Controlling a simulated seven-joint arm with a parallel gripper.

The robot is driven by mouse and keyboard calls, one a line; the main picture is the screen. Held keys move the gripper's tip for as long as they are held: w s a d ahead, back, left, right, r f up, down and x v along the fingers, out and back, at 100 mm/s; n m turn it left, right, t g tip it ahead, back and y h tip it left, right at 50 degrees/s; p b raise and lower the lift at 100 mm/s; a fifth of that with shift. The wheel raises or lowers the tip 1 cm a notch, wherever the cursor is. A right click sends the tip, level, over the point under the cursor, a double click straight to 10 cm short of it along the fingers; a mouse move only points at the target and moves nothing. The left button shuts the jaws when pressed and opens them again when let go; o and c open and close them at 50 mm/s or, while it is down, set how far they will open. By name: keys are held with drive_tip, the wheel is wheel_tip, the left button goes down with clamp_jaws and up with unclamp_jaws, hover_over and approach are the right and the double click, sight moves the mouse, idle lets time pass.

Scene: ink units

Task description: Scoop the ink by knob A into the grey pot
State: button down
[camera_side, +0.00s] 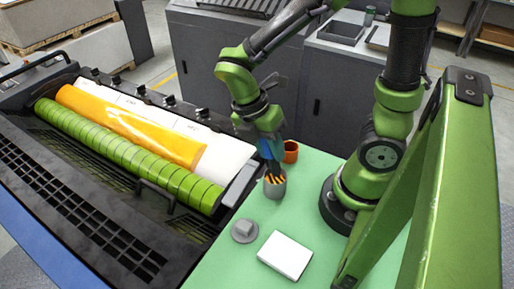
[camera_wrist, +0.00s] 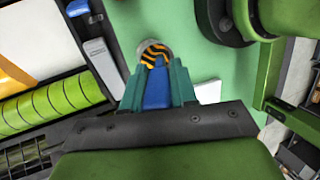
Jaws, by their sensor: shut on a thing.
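My gripper (camera_side: 270,152) is above the green table, its teal fingers shut on the blue handle (camera_wrist: 157,88) of a tool. The grey pot (camera_side: 275,188) stands upright below it, with orange and dark streaks in its mouth. In the wrist view the pot (camera_wrist: 141,48) lies just beyond the fingertips, and the handle points at it. The tool's far end is hidden, so I cannot tell whether it is inside the pot. Orange ink (camera_side: 130,122) lies in a long band along the press trough beside the green roller (camera_side: 125,155). The knob letters are too small to read.
Several dark knobs (camera_side: 168,99) line the trough's back edge. An orange cup (camera_side: 291,151) stands close behind the grey pot. A round grey lidlike piece (camera_side: 244,231) and a white block (camera_side: 285,255) lie nearer the table front. The table between them is clear.

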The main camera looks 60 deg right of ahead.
drive_tip(key=shift+r, duration=2.85)
